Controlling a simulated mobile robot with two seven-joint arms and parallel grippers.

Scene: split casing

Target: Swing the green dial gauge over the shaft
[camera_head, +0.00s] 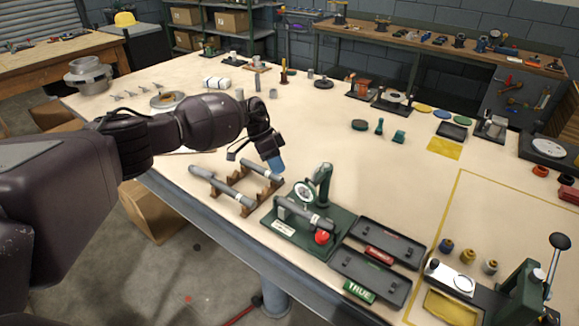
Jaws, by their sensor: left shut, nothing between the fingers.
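The green dial gauge (303,193), with its white round face, sits on a green upright post (324,183) rising from a green base (272,225). A grey shaft (304,214) lies across the base in front of the post, with a red knob (322,238) near its right end. The dial shows above and behind the shaft; I cannot tell whether it is directly over it. My left gripper (276,165) is shut and empty, its blue tips pointing down, behind and left of the gauge and close to a rack. My right gripper is not in view.
Grey shafts (222,186) rest on a brown wooden rack (240,194) left of the gauge. Two dark trays (369,277) stand to its right, one labelled TRUE. A green press (524,292) stands at the front right. The table behind the gauge is mostly clear.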

